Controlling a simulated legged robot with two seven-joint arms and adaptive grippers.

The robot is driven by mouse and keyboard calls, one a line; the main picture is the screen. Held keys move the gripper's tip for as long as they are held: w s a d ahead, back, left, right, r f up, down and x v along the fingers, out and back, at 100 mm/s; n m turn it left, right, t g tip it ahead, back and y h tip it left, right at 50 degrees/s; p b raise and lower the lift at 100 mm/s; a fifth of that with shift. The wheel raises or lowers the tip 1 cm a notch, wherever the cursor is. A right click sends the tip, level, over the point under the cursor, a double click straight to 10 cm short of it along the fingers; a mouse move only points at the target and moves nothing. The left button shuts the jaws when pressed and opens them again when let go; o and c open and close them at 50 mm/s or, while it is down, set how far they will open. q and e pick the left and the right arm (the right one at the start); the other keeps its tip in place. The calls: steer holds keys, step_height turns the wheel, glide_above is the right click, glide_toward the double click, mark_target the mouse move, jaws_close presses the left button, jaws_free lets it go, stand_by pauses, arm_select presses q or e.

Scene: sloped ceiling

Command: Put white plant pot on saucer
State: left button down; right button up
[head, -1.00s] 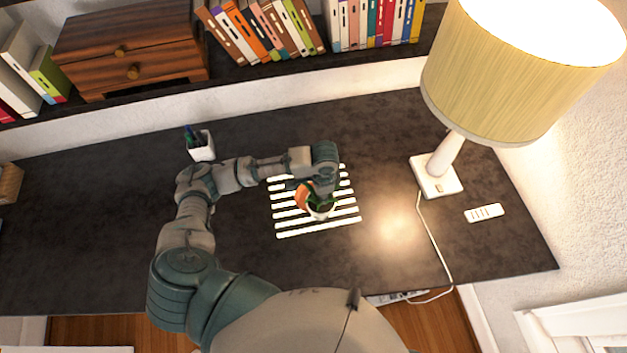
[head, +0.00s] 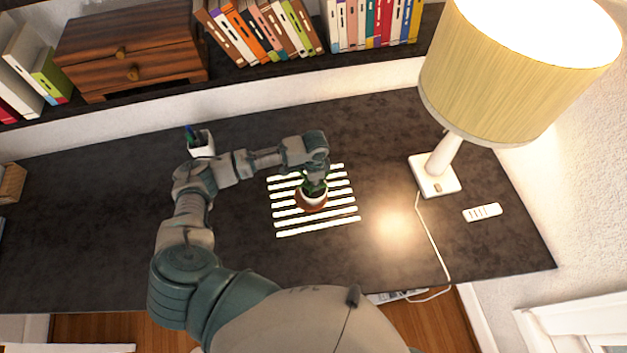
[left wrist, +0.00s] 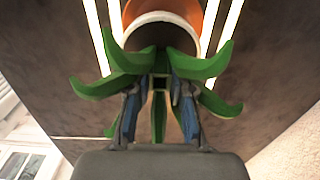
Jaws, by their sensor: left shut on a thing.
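The white plant pot (head: 314,196) with a green plant is over the terracotta saucer (head: 309,207) in the head view. The saucer's brown rim shows around the pot's left and lower sides. I cannot tell whether the pot touches it. My left gripper (head: 318,178) is above the pot, shut on its plant. In the left wrist view, the fingers (left wrist: 159,88) are among the green leaves, the white pot rim (left wrist: 150,17) lies beyond them, and orange saucer (left wrist: 209,14) shows behind the rim. My right gripper is out of view.
The saucer stands on a white-slatted mat (head: 318,228) on the dark desk (head: 110,220). A pen cup (head: 201,146) stands behind my left arm. A lamp (head: 436,175) and a white remote (head: 482,212) are at the right. The desk's left side is largely clear.

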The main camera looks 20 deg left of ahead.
arm_select(q)
steer(key=c, duration=1)
jaws_free()
steer(key=shift+c, duration=0.2)
steer(key=shift+a, duration=0.65)
step_height(320, 180, up, 3)
step_height(320, 180, up, 9)
steer(key=shift+d+b, duration=0.3)
steer(key=shift+b, duration=0.05)
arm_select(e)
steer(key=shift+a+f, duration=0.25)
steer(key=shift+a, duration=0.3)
